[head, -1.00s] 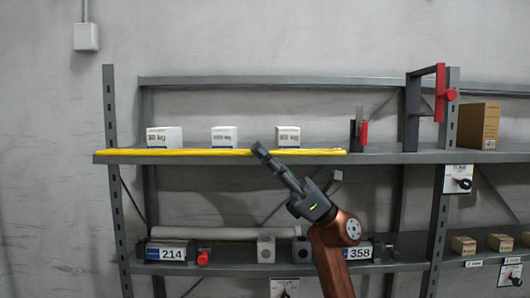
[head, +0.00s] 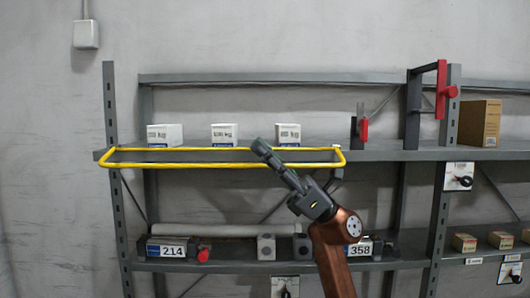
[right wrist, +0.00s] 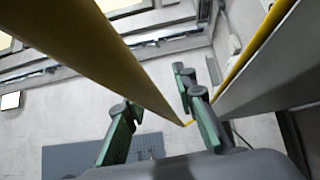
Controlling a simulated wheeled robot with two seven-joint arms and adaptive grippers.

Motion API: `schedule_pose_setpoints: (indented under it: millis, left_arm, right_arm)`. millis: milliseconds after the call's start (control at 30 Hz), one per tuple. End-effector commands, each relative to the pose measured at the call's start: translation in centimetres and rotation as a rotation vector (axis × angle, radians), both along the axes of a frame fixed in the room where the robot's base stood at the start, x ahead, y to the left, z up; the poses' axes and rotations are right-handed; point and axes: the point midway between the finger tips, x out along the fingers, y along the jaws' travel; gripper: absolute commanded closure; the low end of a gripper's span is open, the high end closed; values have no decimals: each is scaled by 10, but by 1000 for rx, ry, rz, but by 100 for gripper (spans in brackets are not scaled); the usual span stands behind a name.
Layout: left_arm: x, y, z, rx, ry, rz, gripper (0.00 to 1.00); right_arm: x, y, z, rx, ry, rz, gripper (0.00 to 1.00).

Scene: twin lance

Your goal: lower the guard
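The guard is a yellow tube frame (head: 200,165) along the front of the upper shelf (head: 385,155). Its front bar hangs a little below its rear bar, so I see the loop open. My right gripper (head: 262,148) is at the front of the guard, right of its middle. In the right wrist view, the fingers (right wrist: 153,92) stand apart, and the yellow bar (right wrist: 100,48) runs between them; I cannot tell whether they touch it. My left gripper is out of view.
White boxes (head: 166,137) stand on the upper shelf behind the guard. A red-handled part (head: 364,130) and a grey frame with a red bar (head: 441,92) are to the right. Below, numbered blocks (head: 172,251) and a pale tube (head: 225,231) lie on the lower shelf.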

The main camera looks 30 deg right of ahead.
Motion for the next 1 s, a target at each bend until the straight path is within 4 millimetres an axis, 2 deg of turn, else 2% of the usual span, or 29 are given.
schedule_pose_setpoints:
  millis: [233, 500, 700, 1000]
  left_arm:
    - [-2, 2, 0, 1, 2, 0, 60]
    - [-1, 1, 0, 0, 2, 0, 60]
    - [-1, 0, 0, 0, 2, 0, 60]
    - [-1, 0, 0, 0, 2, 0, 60]
  right_arm:
    - [-6, -13, -15, 0, 2, -2, 75]
    - [-26, -47, -55, 0, 3, -3, 75]
    - [-37, -67, -77, 0, 2, -1, 75]
    - [-42, -75, -85, 0, 0, 0, 75]
